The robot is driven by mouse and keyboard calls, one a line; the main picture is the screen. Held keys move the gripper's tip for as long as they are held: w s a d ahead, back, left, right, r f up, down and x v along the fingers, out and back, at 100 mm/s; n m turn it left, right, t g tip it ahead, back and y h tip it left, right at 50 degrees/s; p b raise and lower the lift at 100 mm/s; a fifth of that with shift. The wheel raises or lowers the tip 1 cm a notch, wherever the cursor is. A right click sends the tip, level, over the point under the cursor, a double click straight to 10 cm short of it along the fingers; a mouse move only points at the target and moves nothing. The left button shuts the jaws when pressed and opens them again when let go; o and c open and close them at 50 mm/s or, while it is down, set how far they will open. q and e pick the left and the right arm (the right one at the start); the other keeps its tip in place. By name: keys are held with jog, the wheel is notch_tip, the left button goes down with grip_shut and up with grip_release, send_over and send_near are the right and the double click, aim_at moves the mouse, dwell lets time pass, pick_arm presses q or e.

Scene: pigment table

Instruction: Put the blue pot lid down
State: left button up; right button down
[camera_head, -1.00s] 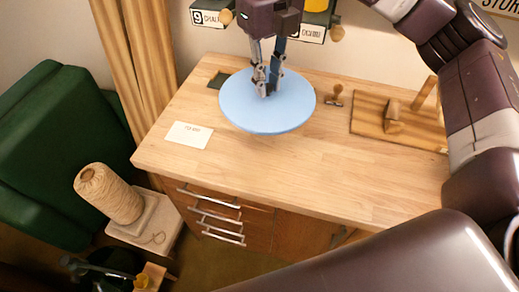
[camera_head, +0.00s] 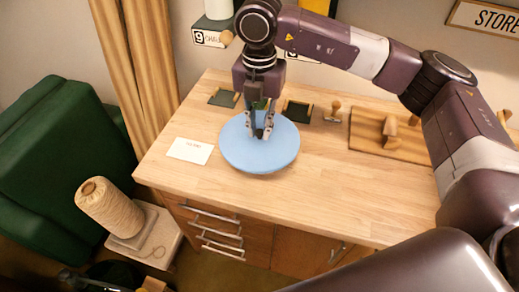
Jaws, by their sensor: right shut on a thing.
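The blue pot lid (camera_head: 258,157) is a flat, light blue disc over the left part of the wooden table (camera_head: 330,190). It looks level and low, at or very near the table top; I cannot tell whether it touches. My right gripper (camera_head: 261,134) points down at the lid's middle and is shut on it. The fingers hide the part that they hold.
A white card (camera_head: 190,150) lies left of the lid. Behind it are two dark green pads (camera_head: 297,111). A wooden stamp (camera_head: 333,112) and a wooden board with pieces (camera_head: 370,140) stand to the right. The front middle of the table is clear.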

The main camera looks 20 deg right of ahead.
aim_at(259, 142)
notch_tip(259, 142, down, 6)
jog(key=shift+r+p, duration=0.15)
jog(key=shift+p, duration=0.4)
notch_tip(259, 142, down, 4)
jog(key=shift+f+p, duration=0.1)
jog(key=shift+p, duration=0.5)
jog(key=shift+f, duration=0.15)
jog(key=shift+f+b, duration=0.2)
jog(key=shift+b, duration=0.1)
jog(key=c, duration=1.8)
grip_release()
jog(key=shift+r, duration=0.1)
